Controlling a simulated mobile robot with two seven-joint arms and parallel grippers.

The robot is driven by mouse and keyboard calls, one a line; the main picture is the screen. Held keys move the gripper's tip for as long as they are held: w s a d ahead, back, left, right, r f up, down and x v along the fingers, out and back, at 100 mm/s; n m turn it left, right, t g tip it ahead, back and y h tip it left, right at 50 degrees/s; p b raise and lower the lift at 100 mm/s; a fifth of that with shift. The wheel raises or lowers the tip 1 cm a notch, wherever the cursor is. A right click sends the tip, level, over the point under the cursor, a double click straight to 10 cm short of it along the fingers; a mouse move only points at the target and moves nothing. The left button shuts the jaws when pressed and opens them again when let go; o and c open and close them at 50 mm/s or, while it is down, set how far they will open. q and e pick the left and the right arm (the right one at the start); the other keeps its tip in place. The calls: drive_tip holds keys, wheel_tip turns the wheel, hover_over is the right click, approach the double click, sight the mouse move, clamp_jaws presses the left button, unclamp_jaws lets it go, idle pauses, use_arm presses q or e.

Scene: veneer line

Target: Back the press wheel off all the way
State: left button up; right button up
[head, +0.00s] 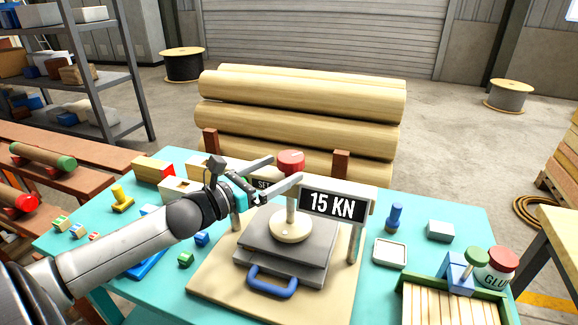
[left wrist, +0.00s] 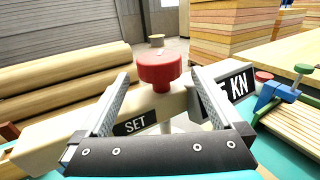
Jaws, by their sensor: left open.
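The red press wheel (head: 291,161) sits on top of the press crossbeam, above a light screw and round pressing foot (head: 290,228). The foot rests on grey plates (head: 262,250) over a wooden base. A black display (head: 333,204) on the beam reads 15 KN. My left gripper (head: 286,172) is open, its two fingers reaching toward the wheel from the left. In the left wrist view the red wheel (left wrist: 160,70) stands ahead, between and just beyond the open fingertips; I cannot tell if they touch it. A SET label (left wrist: 135,123) shows on the beam. My right gripper is not in view.
A blue handle (head: 272,284) sticks out at the press front. Small blocks and a yellow stamp (head: 122,198) lie left on the turquoise table. A blue peg (head: 394,217), a tray (head: 390,252) and a glue jar (head: 498,265) stand right. Logs (head: 300,105) are stacked behind.

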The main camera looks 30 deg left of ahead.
sight(281, 169)
use_arm(q)
drive_tip(key=shift+x, duration=1.85)
drive_tip(key=c, duration=1.3)
